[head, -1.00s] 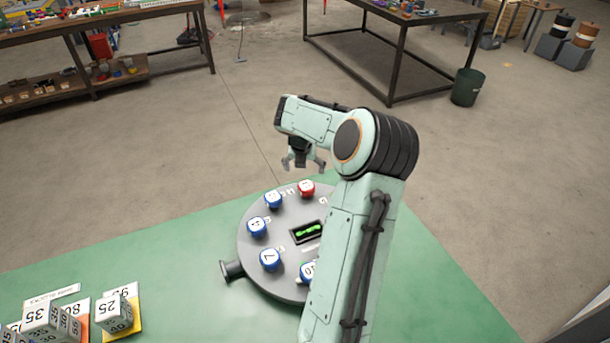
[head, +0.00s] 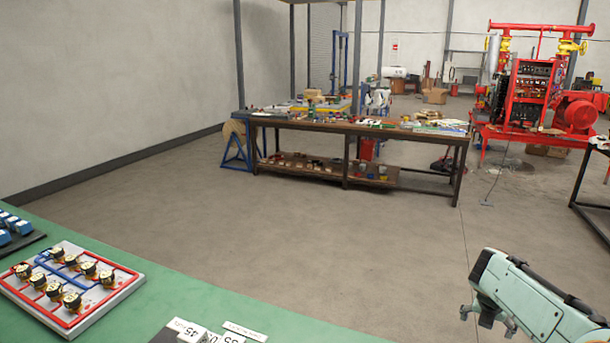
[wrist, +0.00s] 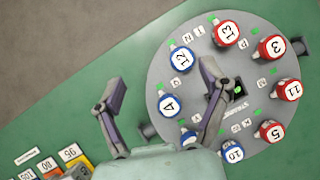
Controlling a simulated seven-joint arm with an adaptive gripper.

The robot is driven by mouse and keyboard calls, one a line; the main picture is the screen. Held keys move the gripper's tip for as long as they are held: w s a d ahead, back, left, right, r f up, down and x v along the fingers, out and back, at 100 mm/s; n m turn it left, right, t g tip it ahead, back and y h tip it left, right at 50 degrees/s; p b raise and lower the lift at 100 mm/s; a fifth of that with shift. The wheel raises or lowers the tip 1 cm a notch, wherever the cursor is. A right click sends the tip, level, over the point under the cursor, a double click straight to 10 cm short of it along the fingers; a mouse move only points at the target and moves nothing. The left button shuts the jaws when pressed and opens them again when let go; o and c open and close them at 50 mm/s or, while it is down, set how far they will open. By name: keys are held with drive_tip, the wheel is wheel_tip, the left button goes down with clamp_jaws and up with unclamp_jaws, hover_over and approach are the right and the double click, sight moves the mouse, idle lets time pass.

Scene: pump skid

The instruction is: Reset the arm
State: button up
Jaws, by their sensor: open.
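My gripper (head: 487,320) is at the lower right of the head view, over the floor side of the green bench. In the wrist view my gripper (wrist: 162,82) is open with its two fingers wide apart and nothing between them. Below it is a grey round plate (wrist: 245,75) carrying several numbered knobs, among them a blue 4 (wrist: 171,105), a blue 12 (wrist: 180,58), a red 13 (wrist: 229,34) and a red 11 (wrist: 289,90). The right finger overlaps the plate in that picture and hides part of its middle. The plate is out of the head view.
The green bench (head: 180,305) carries a board with red and blue pipes and gauges (head: 75,285), and white numbered blocks (head: 195,335) at its front. Those blocks show in the wrist view (wrist: 70,152). A cluttered dark table (head: 350,128) stands beyond. Floor between is clear.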

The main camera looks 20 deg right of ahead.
drive_tip(key=w+a+r+n+t+h, duration=0.1)
drive_tip(key=w+a+r+n, duration=0.1)
drive_tip(key=w+a+r, duration=0.3)
drive_tip(key=w+a+r+n+t, duration=0.1)
drive_tip(key=w+a+r+n, duration=0.2)
drive_tip(key=a, duration=0.4)
drive_tip(key=w+a+r+n+t, duration=0.1)
drive_tip(key=a+r+n, duration=0.2)
drive_tip(key=a+n, duration=0.75)
drive_tip(key=s+a+n+y, duration=0.2)
drive_tip(key=s+a+n, duration=0.1)
drive_tip(key=a, duration=0.4)
drive_tip(key=s+a+n+y, duration=0.1)
drive_tip(key=s+a+n, duration=0.25)
drive_tip(key=a, duration=0.35)
drive_tip(key=s+a+f+n+g+y, duration=0.2)
drive_tip(key=s+n, duration=0.6)
drive_tip(key=n, duration=0.5)
drive_tip(key=s+a+f+n+g+y, duration=0.2)
drive_tip(key=s+f+n, duration=0.4)
drive_tip(key=n, duration=0.8)
drive_tip(key=s+a+g, duration=0.1)
drive_tip(key=s+a, duration=0.1)
drive_tip(key=s, duration=0.1)
drive_tip(key=shift+s+f+n, duration=0.15)
drive_tip(key=shift+f+n, duration=0.15)
drive_tip(key=shift+f, duration=0.1)
